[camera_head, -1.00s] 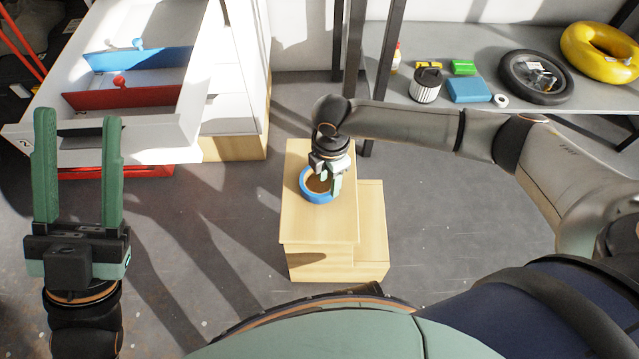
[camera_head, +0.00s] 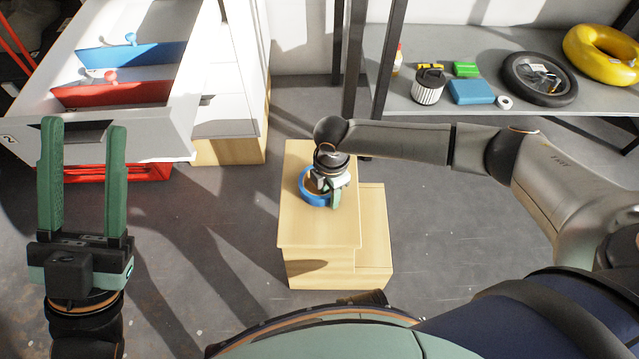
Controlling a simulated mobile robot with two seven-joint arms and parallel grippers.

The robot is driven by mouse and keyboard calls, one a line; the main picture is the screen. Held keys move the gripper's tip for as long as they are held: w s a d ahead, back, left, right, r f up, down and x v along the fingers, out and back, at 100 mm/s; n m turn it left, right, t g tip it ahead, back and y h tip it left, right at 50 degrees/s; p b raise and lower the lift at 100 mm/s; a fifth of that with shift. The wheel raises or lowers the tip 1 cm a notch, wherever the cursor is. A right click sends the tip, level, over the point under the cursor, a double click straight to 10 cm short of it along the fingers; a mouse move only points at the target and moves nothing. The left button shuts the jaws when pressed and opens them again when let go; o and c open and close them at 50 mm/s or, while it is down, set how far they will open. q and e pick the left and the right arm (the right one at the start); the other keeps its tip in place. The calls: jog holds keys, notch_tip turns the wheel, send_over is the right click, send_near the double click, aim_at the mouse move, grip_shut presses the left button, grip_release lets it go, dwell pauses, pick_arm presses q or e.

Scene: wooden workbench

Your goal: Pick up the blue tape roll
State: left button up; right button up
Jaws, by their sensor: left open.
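The blue tape roll (camera_head: 306,189) lies flat on the top of a light wooden step block (camera_head: 300,228) in the middle of the head view. My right gripper (camera_head: 331,196) points down over the right side of the roll and hides part of it. One green finger shows at the roll's right edge; the other finger is hidden, so I cannot tell whether the jaws are open or touch the roll. My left gripper (camera_head: 84,135) is at the left, fingers up, wide apart and empty, far from the roll.
An open white drawer (camera_head: 120,130) with blue and red dividers is at the upper left. A grey shelf (camera_head: 420,104) at the upper right holds a filter, a blue box, a wheel and a yellow ring. A dark shelf post (camera_head: 383,75) stands behind my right arm.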

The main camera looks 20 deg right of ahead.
grip_shut()
dwell(1.1)
